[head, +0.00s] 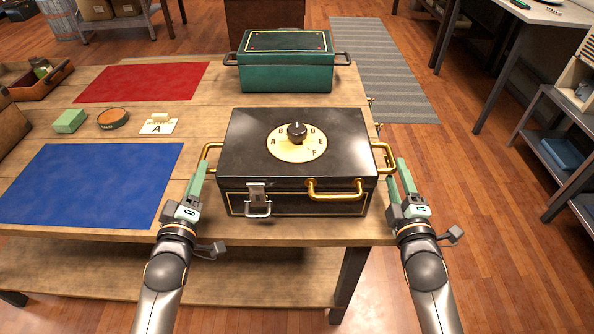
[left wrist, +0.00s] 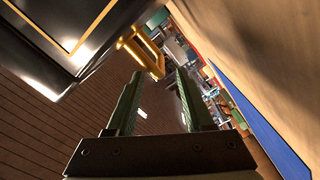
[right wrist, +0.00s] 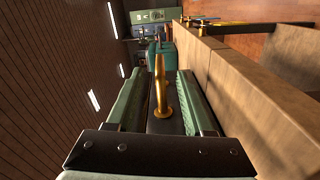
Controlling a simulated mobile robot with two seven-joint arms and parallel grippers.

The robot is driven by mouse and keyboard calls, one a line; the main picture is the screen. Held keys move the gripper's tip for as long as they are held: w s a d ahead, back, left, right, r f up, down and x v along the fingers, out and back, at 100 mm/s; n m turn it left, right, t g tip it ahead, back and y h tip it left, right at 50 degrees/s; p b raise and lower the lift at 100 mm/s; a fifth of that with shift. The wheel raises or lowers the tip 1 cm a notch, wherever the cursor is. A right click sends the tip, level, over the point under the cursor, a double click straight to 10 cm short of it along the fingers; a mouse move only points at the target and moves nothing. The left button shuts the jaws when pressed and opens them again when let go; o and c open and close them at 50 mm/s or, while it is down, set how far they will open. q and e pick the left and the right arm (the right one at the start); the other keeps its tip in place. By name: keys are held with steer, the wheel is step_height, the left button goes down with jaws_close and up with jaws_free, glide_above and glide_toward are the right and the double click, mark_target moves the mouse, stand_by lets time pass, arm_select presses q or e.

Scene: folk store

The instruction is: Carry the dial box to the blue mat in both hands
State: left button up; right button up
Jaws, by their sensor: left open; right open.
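The black dial box (head: 265,180) sits closed at the table's front right, its lettered brass dial (head: 297,142) on top. The blue mat (head: 90,185) lies flat and bare to its left. My left gripper (head: 201,176) is open at the box's left gold handle (head: 210,153); in the left wrist view that handle (left wrist: 140,48) lies just beyond the fingertips (left wrist: 156,75). My right gripper (head: 397,174) is open at the right gold handle (head: 386,155); in the right wrist view that handle (right wrist: 160,90) stands between the two fingers, with space on both sides.
A green box (head: 287,75) stands behind the dial box. The table edge runs close by my right gripper.

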mark_target(202, 156)
arm_select(q)
steer(key=shift+w+d, duration=0.1)
steer(key=shift+w, duration=3.05)
arm_select(e)
steer(key=shift+w, duration=3.15)
arm_select(q)
steer(key=c, duration=0.8)
arm_select(e)
steer(key=c, duration=0.8)
arm_select(q)
jaws_close()
arm_select(e)
jaws_close()
arm_select(q)
steer(key=shift+f, duration=0.1)
steer(key=shift+s+f, duration=0.1)
steer(key=shift+f, duration=0.15)
arm_select(e)
steer(key=shift+d, duration=0.1)
arm_select(q)
steer(key=shift+r, duration=0.3)
arm_select(e)
steer(key=shift+r, duration=0.25)
